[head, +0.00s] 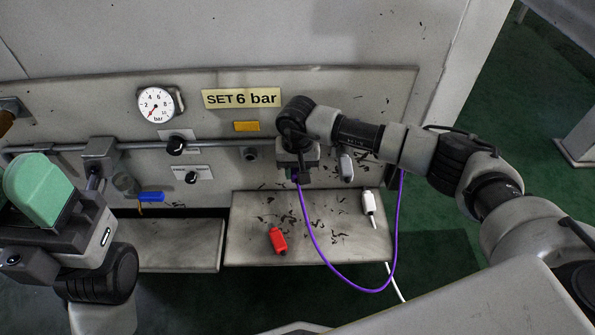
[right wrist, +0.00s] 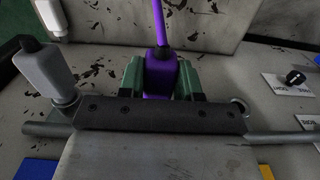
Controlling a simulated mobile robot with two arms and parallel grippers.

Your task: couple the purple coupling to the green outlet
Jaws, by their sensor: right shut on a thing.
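My right gripper (head: 297,172) is at the pipe on the panel, shut on the purple coupling (right wrist: 160,75). In the right wrist view, the coupling sits between the green fingers (right wrist: 161,82), with its purple hose leading away from the panel. In the head view, the hose (head: 335,278) hangs in a loop and rises at the right. I cannot see the green outlet or any green label; the gripper hides that part of the pipe, so I cannot tell whether the coupling touches an outlet. My left gripper (head: 38,188) is at the left edge, seen from the side, its opening unclear.
A grey coupling (head: 346,167) stands on the pipe just right of my right gripper. A bare outlet (head: 251,153) is left of it, below a yellow label (head: 246,126). A red coupling (head: 277,240) and a white coupling (head: 370,203) are at the shelf (head: 330,235). A blue handle (head: 150,197) sticks out left.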

